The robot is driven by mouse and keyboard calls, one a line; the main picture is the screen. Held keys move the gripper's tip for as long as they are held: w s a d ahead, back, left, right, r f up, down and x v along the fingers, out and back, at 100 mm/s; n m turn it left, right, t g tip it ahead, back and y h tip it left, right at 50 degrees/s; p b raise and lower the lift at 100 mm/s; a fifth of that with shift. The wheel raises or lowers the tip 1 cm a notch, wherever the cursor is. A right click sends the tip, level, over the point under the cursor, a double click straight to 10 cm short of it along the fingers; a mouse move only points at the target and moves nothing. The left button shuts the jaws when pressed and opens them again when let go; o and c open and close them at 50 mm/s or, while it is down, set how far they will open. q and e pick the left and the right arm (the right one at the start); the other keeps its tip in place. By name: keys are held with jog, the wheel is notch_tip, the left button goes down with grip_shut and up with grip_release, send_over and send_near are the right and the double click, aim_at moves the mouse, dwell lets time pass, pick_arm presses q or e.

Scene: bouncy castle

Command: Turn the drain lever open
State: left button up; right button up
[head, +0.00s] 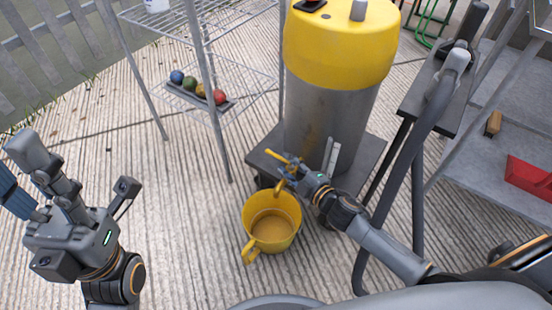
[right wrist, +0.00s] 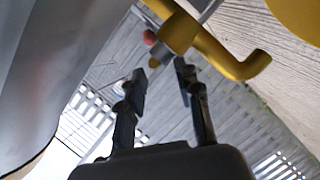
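The tank (head: 335,110) has a yellow top and a grey body and stands on a dark stand. A yellow drain valve with a lever (head: 278,157) and a down-turned spout (head: 278,187) shows low on its front left. The spout also shows in the right wrist view (right wrist: 240,65). My right gripper (head: 286,174) is at the valve; its fingers (right wrist: 163,80) are apart, just short of the valve body (right wrist: 178,33). I cannot tell whether they touch it. My left gripper (head: 80,170) is open and empty, far to the left.
A yellow bucket (head: 256,202) stands on the ribbed floor below the spout. A wire rack (head: 210,85) with a tray of coloured balls is behind left. A metal shelf (head: 500,160) with a red object (head: 528,176) is at the right.

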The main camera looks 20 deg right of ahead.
aim_at(280, 159)
jog(key=b+x, duration=0.1)
jog(key=x, duration=0.5)
jog(key=shift+b, duration=0.35)
jog(key=shift+s, duration=0.1)
grip_shut()
